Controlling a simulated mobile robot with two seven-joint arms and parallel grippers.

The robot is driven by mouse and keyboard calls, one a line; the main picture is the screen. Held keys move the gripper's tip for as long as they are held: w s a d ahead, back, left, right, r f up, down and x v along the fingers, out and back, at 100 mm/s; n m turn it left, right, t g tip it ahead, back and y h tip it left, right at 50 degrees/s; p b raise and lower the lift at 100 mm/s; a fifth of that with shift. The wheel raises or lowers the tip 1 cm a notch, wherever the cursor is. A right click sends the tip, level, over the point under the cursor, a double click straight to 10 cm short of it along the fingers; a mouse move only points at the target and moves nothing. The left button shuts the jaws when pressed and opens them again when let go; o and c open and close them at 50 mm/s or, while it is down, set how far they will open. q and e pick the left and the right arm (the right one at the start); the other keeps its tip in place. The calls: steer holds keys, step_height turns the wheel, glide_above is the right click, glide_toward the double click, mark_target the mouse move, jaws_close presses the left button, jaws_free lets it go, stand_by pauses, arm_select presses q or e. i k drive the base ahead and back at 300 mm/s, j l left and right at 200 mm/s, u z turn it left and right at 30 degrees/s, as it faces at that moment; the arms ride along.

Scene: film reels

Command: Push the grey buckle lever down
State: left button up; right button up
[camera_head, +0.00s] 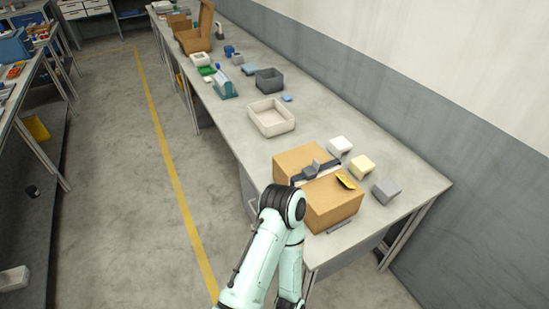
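A brown cardboard box (333,205) stands on the near part of the long bench. A dark strap (329,169) runs across its top. On the strap sits a grey buckle with a small grey lever (316,163), which appears to stick up from the strap; its exact angle is too small to tell. One of my pale green arms rises from the bottom edge, and its dark joint overlaps the box's near left side.
A yellow tag (346,182) lies on the box top. White (340,145), cream (362,166) and grey (385,191) blocks stand right of the box. A pale tray (270,130) and dark bin (269,80) stand farther back. A wall borders the bench's right side.

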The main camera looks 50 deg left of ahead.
mark_target(316, 164)
steer(key=i+u, duration=0.1)
steer(key=u, duration=0.3)
steer(key=i+l+u, duration=0.1)
steer(key=u, duration=0.3)
steer(key=l+u, duration=0.15)
steer(key=u, duration=0.25)
steer(key=i+l+u, duration=0.1)
steer(key=u, duration=0.3)
